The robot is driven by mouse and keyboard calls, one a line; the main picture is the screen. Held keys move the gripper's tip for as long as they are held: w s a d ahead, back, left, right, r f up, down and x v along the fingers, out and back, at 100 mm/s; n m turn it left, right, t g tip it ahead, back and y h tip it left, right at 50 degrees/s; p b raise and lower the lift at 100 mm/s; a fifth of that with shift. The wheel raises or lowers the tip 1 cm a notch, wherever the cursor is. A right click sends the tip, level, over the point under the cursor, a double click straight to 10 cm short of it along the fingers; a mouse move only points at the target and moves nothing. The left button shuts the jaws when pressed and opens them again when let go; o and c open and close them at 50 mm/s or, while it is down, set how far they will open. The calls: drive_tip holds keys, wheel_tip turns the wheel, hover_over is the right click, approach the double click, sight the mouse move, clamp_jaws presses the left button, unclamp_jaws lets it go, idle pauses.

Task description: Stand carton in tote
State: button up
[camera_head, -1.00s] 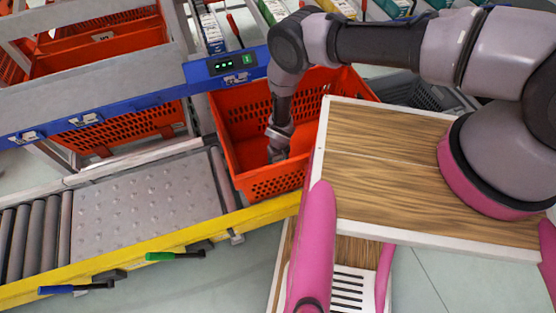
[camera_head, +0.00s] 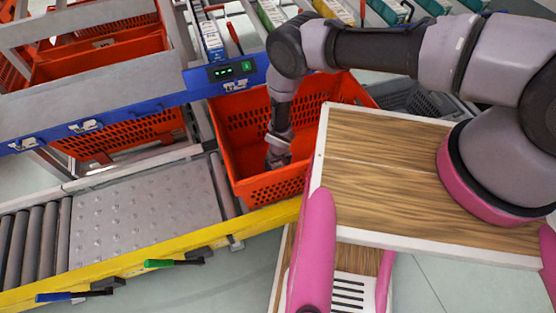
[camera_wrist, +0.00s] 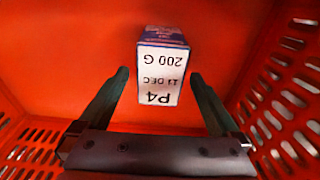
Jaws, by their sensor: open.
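The carton (camera_wrist: 162,72) shows in the wrist view as a small box with a white printed face and a blue side. The print reads "P4", "11 DEC" and "200 G", upside down. It is inside the orange tote (camera_head: 275,188), over the tote's floor. My gripper (camera_wrist: 160,86) is open, with one finger on each side of the carton's near end and a visible gap on both sides. In the head view my gripper (camera_head: 277,160) reaches down into the tote, and the carton cannot be made out there. Whether the carton touches the floor is hard to tell.
The tote's slotted walls (camera_wrist: 285,105) rise close around my gripper. A roller conveyor (camera_head: 140,215) with a yellow edge lies to the left. A blue rail with a lit display (camera_head: 222,71) runs behind the tote.

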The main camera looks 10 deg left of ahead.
wheel_tip(320, 180, up, 12)
drive_tip(key=s, duration=0.1)
drive_tip(key=shift+d+f, duration=0.2)
drive_tip(key=shift+d, duration=0.1)
